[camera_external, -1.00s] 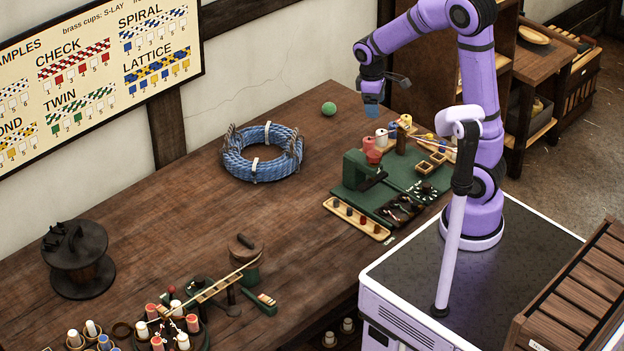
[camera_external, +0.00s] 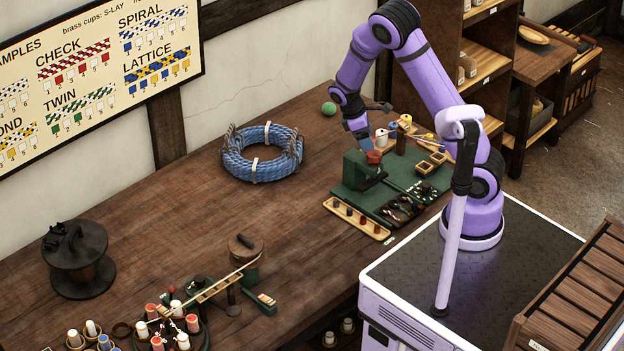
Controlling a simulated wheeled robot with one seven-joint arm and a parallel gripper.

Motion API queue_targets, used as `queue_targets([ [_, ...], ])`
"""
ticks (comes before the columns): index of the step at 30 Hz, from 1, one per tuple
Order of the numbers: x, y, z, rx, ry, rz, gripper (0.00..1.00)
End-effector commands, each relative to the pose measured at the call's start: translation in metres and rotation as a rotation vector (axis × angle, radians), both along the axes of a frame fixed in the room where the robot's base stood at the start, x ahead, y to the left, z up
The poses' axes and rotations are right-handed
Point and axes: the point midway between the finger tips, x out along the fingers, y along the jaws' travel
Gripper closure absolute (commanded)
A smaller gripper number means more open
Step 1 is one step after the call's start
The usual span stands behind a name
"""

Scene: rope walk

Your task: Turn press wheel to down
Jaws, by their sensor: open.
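The green press (camera_external: 355,172) stands on a green board (camera_external: 410,185) at the right end of the bench. A small red part (camera_external: 375,157) shows at its top; I take it for the press wheel, but cannot make out its setting. My gripper (camera_external: 366,146) points down just above and beside this red part, very close to it. Its fingers are open and look empty, though they are small here. I cannot tell whether they touch the red part. The gripper hides part of the press top.
White spool (camera_external: 382,137) and a dark post (camera_external: 401,142) stand close behind my gripper. A wooden tray (camera_external: 356,218) lies in front.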

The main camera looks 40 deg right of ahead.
Motion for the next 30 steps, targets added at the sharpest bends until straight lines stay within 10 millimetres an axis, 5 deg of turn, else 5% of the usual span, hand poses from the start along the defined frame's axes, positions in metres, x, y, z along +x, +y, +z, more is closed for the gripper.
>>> queue_targets([
  [9, -0.014, -0.014, -0.046, 0.000, 0.002, -0.002, 0.23],
  [23, -0.017, -0.017, -0.058, 0.000, 0.000, -0.001, 0.23],
  [30, -0.017, -0.017, -0.058, 0.000, 0.000, -0.001, 0.71],
])
